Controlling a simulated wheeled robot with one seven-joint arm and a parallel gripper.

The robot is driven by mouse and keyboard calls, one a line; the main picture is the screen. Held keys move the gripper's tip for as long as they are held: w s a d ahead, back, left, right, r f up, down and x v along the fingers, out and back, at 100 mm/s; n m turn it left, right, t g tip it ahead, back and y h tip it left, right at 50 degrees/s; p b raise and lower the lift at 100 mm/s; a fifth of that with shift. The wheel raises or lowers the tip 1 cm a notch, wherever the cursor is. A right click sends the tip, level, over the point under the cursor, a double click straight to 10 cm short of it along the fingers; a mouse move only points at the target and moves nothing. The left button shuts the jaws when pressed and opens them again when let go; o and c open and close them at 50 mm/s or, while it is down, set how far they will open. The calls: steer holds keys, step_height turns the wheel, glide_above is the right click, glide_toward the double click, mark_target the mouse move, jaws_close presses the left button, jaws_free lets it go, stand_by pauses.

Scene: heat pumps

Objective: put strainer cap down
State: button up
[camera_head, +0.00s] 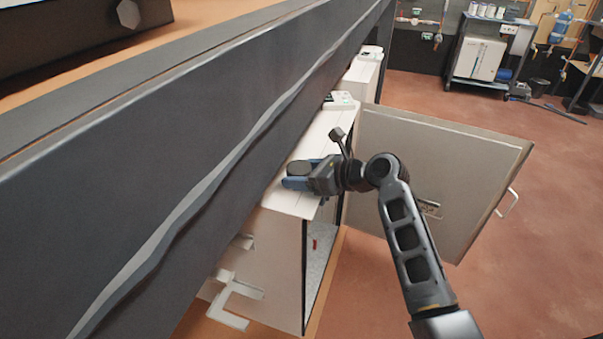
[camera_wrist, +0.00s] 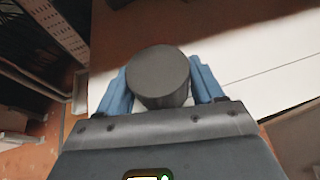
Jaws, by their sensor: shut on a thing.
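The strainer cap (camera_wrist: 158,75) is a dark grey round piece between the two blue fingers of my gripper (camera_wrist: 160,90) in the wrist view. My gripper is shut on it. In the head view the cap (camera_head: 300,167) shows as a dark disc at the blue fingertips of my gripper (camera_head: 299,178). Both are over the white top of the heat pump cabinet (camera_head: 296,201). I cannot tell whether the cap touches that top. The cap's underside is hidden.
The cabinet's grey door (camera_head: 440,170) stands open to the right of my arm. A large dark beam (camera_head: 190,150) runs diagonally close on the left. Reddish floor is clear at right.

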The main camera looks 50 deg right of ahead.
steer(key=o, duration=1.1)
steer(key=shift+o, duration=0.2)
